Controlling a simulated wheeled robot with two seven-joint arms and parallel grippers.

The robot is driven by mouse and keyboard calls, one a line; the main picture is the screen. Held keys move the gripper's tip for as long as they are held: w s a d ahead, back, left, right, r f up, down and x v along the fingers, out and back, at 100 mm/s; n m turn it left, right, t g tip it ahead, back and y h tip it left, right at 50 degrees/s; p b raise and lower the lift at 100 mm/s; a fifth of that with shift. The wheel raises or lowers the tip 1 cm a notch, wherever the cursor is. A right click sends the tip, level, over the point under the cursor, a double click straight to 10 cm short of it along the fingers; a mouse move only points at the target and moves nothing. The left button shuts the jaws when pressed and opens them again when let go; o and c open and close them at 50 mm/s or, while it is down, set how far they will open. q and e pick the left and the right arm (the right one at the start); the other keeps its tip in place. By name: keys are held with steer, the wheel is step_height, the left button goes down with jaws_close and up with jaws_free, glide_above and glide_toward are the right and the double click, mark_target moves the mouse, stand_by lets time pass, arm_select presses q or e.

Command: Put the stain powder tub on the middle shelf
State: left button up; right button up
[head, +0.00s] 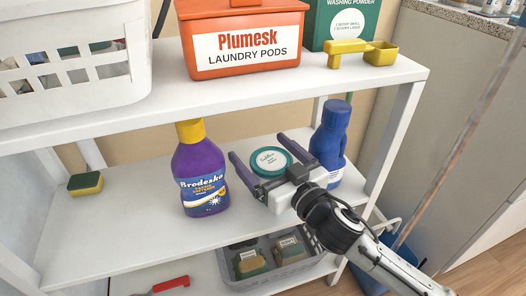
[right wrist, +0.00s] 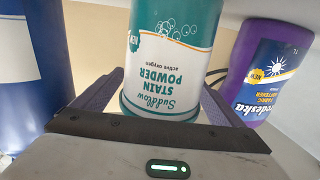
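The stain powder tub (head: 270,162) is on the right half of the middle shelf level, seen from above by its teal and white lid. Its teal and white label (right wrist: 168,60) is upside down in the right wrist view. My right gripper (head: 257,147) has one finger on each side of the tub, close against its walls, and looks shut on it. The middle shelf (head: 130,215) is white. The tub's base is hidden, so I cannot tell whether it touches the shelf. My left gripper is not in view.
A purple softener bottle (head: 200,175) stands left of the tub. A blue bottle (head: 330,140) stands close on the right. A sponge (head: 85,183) lies far left. The shelf between sponge and softener is clear.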

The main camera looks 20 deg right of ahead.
steer(key=shift+r, duration=0.1)
steer(key=shift+s, duration=0.15)
steer(key=p+v, duration=0.1)
steer(key=v, duration=1)
steer(key=shift+s, duration=0.35)
steer(key=shift+d, duration=0.15)
